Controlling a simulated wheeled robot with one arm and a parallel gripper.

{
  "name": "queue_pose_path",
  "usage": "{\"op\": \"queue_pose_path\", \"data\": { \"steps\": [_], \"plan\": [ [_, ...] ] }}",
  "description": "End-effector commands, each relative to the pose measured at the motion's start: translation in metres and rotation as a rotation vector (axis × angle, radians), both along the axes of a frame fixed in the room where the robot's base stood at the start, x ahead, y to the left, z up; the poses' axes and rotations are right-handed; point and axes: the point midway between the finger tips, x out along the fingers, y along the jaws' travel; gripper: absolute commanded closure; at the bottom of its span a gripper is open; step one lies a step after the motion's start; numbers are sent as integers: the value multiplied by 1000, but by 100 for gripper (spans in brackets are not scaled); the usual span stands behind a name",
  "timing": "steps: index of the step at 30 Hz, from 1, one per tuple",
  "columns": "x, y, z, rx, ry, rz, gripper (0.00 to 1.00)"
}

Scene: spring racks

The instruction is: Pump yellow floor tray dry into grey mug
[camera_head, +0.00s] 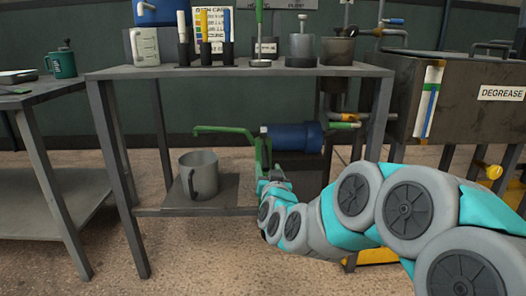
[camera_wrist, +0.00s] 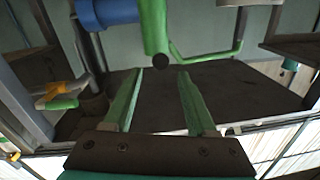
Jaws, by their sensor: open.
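The grey mug (camera_head: 198,174) stands upright on the lower shelf, below the end of a green spout (camera_head: 222,129). The spout belongs to a pump with a blue cylinder (camera_head: 292,137), which also shows in the wrist view (camera_wrist: 105,12). A yellow edge (camera_head: 376,256), perhaps the floor tray, shows low behind my arm; most of it is hidden. My gripper (camera_head: 270,183) is open at the pump's green upright part. In the wrist view my gripper (camera_wrist: 160,75) has its fingers apart, with a green lever (camera_wrist: 154,25) and its dark round end just beyond and between the tips.
A tank marked DEGREASE (camera_head: 450,100) stands at the right. A side table (camera_head: 30,96) with a green mug (camera_head: 62,62) stands at the left. The floor between the tables is clear.

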Motion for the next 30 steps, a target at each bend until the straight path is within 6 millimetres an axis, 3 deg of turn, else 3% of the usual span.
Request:
{"op": "queue_pose_path", "data": {
  "steps": [8, 21, 30],
  "plan": [
    [10, 0, -1, 0, -5, -4, 43],
    [65, 4, -1, -1, -5, -4, 43],
    [79, 4, 2, 1, -8, -5, 43]
  ]
}}
